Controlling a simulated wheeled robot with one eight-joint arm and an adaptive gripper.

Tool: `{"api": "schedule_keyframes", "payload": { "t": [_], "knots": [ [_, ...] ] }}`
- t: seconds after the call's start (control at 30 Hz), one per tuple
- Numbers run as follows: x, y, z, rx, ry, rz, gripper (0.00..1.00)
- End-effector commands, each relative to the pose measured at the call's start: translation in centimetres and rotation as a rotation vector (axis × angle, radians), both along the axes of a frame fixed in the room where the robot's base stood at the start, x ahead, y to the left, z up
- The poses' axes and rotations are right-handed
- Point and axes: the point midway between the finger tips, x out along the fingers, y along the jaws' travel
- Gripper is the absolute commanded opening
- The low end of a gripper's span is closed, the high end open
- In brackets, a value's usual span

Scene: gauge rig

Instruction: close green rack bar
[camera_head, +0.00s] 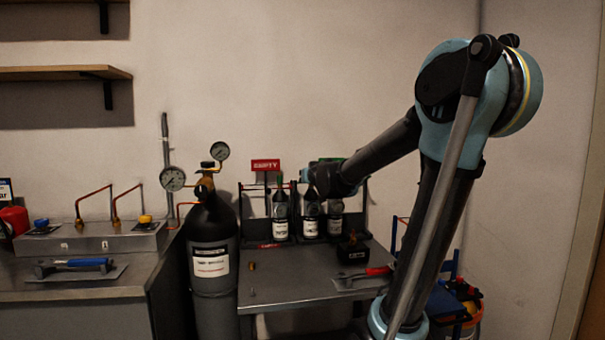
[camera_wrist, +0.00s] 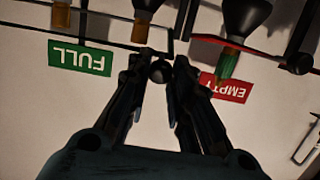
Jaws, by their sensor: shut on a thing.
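My gripper (camera_wrist: 160,68) is shut on a small dark round knob (camera_wrist: 160,73) in the wrist view, which is upside down. A thin dark bar (camera_wrist: 105,43) runs from the left toward the knob, on the side of the green FULL sign (camera_wrist: 80,58). I cannot make out green on this bar, and whether it joins the knob is unclear. In the head view my gripper (camera_head: 308,177) is at the top of the bottle rack (camera_head: 362,190), and my arm hides the bar there. A red bar (camera_wrist: 272,60) shows by the red EMPTY sign (camera_wrist: 232,91).
Small dark bottles (camera_head: 280,215) stand in the rack on a metal table (camera_head: 290,292). A large black cylinder (camera_head: 211,245) with gauges stands left of it. A red-handled tool (camera_head: 378,271) and a black box (camera_head: 352,250) lie on the table. The table's front left is mostly clear.

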Motion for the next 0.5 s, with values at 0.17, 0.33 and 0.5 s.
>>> {"api": "schedule_keyframes", "payload": {
  "t": [0.17, 0.33, 0.5],
  "knots": [
    [-0.8, -0.4, -2.4, -0.003, 0.005, -0.006, 0.0],
    [-1.1, -0.5, -4.2, -0.003, 0.005, -0.007, 0.0],
    [-1.2, -0.6, -5.6, -0.003, 0.005, -0.008, 0.0]
  ]
}}
